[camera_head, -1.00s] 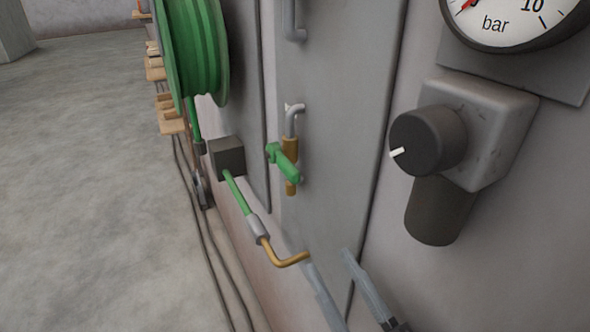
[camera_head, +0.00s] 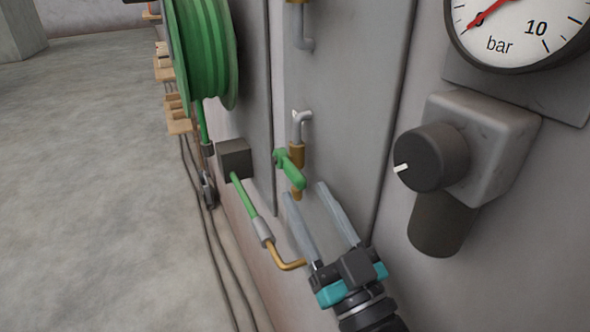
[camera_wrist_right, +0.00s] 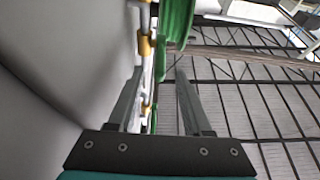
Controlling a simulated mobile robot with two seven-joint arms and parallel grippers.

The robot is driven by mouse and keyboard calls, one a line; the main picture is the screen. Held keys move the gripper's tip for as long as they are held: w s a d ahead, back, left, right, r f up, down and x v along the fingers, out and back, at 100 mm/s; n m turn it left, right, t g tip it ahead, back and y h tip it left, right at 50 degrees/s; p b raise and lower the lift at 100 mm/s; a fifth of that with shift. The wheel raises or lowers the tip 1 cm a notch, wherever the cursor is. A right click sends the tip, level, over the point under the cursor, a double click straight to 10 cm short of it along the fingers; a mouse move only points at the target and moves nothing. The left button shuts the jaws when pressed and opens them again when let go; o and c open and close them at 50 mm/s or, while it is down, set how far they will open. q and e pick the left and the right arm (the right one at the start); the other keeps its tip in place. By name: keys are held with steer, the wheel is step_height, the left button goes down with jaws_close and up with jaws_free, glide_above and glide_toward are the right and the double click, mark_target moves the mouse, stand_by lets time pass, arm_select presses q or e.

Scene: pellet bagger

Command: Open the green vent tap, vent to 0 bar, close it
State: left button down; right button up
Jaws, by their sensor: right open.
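The green vent tap (camera_head: 290,168) sits on a brass body on the grey wall panel, below a bent grey pipe. Its green handle lies slanted across the brass body. My right gripper (camera_head: 305,191) is open and empty, its two pale fingers pointing up just below the tap, apart from it. Its open fingers also show in the right wrist view (camera_wrist_right: 157,75). The pressure gauge (camera_head: 515,45) is cut off at the top right; its red needle points lower left, at the low end of the scale. My left gripper is out of view.
A black knob (camera_head: 431,157) on a grey box juts out right of the tap. A green hose reel (camera_head: 205,50) hangs at upper left. A green hose with a bent brass wand (camera_head: 285,264) runs close left of my right gripper. The floor at left is open.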

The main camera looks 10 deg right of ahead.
mark_target(295, 169)
steer(key=shift+x, duration=2.65)
jaws_close()
